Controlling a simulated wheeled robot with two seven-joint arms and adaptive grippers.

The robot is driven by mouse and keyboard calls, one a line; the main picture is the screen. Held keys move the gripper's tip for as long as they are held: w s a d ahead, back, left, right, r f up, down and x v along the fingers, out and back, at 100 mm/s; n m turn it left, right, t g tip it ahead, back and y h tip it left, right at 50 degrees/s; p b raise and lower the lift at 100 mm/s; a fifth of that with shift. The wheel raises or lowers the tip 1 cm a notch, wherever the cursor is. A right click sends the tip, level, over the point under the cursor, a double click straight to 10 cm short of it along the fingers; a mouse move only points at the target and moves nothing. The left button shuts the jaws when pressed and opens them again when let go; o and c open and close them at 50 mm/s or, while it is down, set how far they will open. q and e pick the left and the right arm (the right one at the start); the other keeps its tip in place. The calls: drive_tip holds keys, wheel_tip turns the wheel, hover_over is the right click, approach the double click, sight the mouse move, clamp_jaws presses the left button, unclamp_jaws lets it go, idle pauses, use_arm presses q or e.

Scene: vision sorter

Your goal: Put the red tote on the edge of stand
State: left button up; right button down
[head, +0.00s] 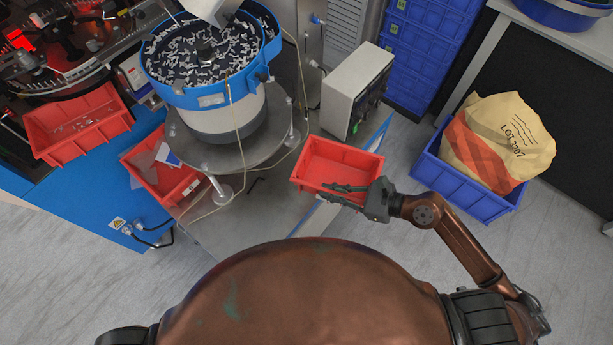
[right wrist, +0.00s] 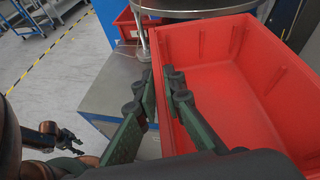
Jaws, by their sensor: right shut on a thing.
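The red tote (head: 338,163) is empty and upright over the right side of the grey metal stand (head: 255,215). I cannot tell whether it rests on the stand or hangs just above it. My right gripper (head: 332,193) is shut on the tote's near wall. In the right wrist view, one finger is outside and one inside the wall of the tote (right wrist: 235,85); the stand (right wrist: 115,100) shows to the left and below. My left gripper (right wrist: 74,141) shows small at the lower left of that view, apparently open and empty, away from the tote.
A blue-rimmed bowl feeder (head: 220,115) full of small parts stands behind on a round plate. A control box (head: 352,90) is just behind the tote. Another red tote (head: 165,175) sits left under the feeder, and one (head: 75,125) further left. A blue crate (head: 460,180) with a sack stands right.

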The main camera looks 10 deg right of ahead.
sight(306, 190)
drive_tip(key=shift+n+g+y, duration=0.3)
drive_tip(key=shift+n+g, duration=0.1)
drive_tip(key=shift+n, duration=0.1)
drive_tip(key=w+a+f, duration=0.2)
drive_tip(key=f, duration=0.1)
drive_tip(key=a+f+b, duration=0.1)
drive_tip(key=a+f, duration=0.1)
drive_tip(key=shift+w+a, duration=0.1)
drive_tip(key=shift+w, duration=0.3)
drive_tip(key=w+a+f, duration=0.1)
drive_tip(key=w+a, duration=0.1)
drive_tip(key=shift+w+a+f, duration=0.3)
drive_tip(key=shift+w+f, duration=0.05)
drive_tip(key=w+a+f, duration=0.1)
drive_tip(key=f, duration=0.2)
drive_tip(key=w+a+f+b, duration=0.1)
drive_tip(key=f, duration=0.1)
drive_tip(key=w+a+f+b, duration=0.1)
drive_tip(key=f, duration=0.2)
drive_tip(key=shift+w+a+f, duration=0.1)
drive_tip(key=shift+w+f, duration=0.2)
drive_tip(key=shift+f, duration=0.3)
use_arm(q)
drive_tip(key=f, duration=0.1)
drive_tip(key=w+f, duration=0.1)
drive_tip(key=f, duration=0.2)
drive_tip(key=shift+w, duration=0.4)
